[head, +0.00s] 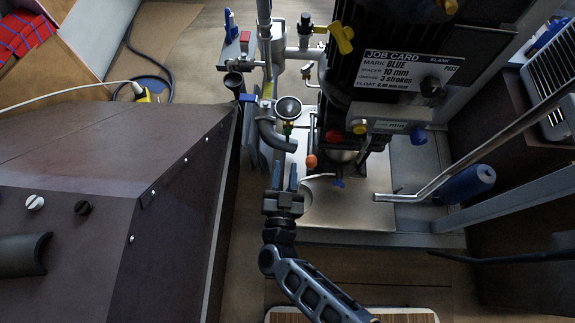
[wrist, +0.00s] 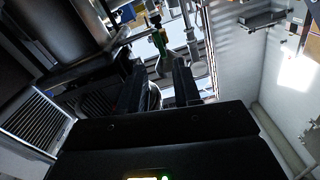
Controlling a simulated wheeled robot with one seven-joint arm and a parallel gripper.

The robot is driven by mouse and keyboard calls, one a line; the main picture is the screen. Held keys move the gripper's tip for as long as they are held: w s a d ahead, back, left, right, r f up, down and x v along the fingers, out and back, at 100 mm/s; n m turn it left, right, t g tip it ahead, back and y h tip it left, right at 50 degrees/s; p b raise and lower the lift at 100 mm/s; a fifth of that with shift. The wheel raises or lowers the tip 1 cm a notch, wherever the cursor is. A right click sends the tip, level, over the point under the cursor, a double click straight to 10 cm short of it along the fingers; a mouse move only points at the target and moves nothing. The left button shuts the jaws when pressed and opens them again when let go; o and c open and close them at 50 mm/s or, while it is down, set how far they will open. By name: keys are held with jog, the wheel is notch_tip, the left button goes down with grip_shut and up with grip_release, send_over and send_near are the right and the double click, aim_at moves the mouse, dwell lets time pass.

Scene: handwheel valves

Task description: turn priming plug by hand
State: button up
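My gripper (head: 285,178) is below the pump's pipework in the head view, with its fingers pointing up the picture. In the wrist view its two dark fingers (wrist: 160,85) stand apart with nothing held between them. A small green fitting (head: 287,129) with a brass-coloured part shows under the round gauge (head: 289,108). A green fitting (wrist: 159,42) also shows just beyond the fingertips in the wrist view, apart from them. I cannot tell which fitting is the priming plug.
A curved dark pipe (head: 271,136) is close above my gripper. A large brown cabinet (head: 130,160) stands on the left. A job card (head: 410,70) is on the pump. A bent metal lever (head: 450,165) and a blue cylinder (head: 465,184) are on the right.

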aim_at(287, 138)
jog(key=w+b, duration=0.2)
jog(key=w, duration=0.6)
jog(key=shift+d+f+b, duration=0.1)
jog(key=shift+d+b, duration=0.05)
jog(key=shift+b, duration=0.15)
jog(key=shift+s, duration=0.1)
jog(key=shift+c, duration=0.5)
grip_shut()
